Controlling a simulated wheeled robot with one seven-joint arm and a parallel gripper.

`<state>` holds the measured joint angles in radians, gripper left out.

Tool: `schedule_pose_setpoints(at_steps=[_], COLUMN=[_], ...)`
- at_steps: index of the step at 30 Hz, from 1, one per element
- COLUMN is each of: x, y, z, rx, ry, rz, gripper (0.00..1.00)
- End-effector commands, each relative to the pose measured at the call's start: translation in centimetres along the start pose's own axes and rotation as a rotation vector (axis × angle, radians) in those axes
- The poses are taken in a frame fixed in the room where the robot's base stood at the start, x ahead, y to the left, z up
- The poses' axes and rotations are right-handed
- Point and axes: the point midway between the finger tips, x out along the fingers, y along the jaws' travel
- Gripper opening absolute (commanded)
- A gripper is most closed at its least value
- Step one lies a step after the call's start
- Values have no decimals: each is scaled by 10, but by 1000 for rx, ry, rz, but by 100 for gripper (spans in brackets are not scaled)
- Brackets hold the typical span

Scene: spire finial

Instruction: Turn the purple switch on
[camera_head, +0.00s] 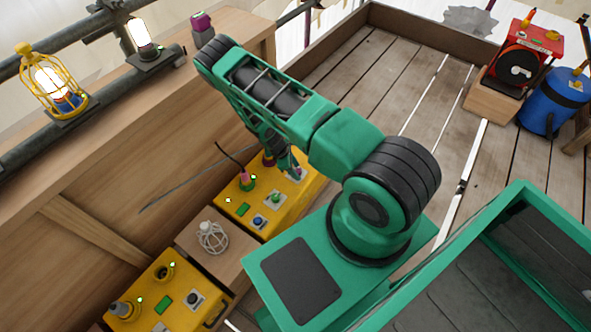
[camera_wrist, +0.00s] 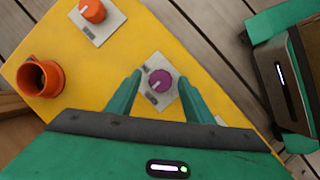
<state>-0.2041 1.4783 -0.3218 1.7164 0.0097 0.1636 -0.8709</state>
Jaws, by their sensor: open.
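The purple switch (camera_wrist: 160,80) is a round knob with a pale pointer mark on a light plate, set in a yellow box (camera_wrist: 100,65). In the wrist view it sits between the tips of my gripper (camera_wrist: 160,76). The two green fingers are open, one on each side of the knob, with nothing held. I cannot tell how close they are to the knob in height. In the head view my gripper (camera_head: 293,167) is low over the far end of the yellow box (camera_head: 238,219), and I cannot make out the purple switch there.
An orange knob (camera_wrist: 92,10) and an orange socket (camera_wrist: 43,78) are on the same box. Green (camera_head: 276,198) and blue (camera_head: 258,222) switches and a plugged cable (camera_head: 246,180) are nearer. A wooden wall (camera_head: 110,150) with lamps runs along the left.

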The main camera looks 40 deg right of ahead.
Motion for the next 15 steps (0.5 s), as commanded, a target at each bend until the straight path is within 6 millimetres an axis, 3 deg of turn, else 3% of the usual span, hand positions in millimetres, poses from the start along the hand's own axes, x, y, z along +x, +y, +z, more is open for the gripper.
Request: schedule_pose_setpoints(at_steps=[4, 9, 15], x=[0, 0, 0], y=[0, 0, 3], z=[0, 0, 3], rx=[0, 0, 7], ry=[0, 0, 0], rz=[0, 1, 0], gripper=[47, 7, 6])
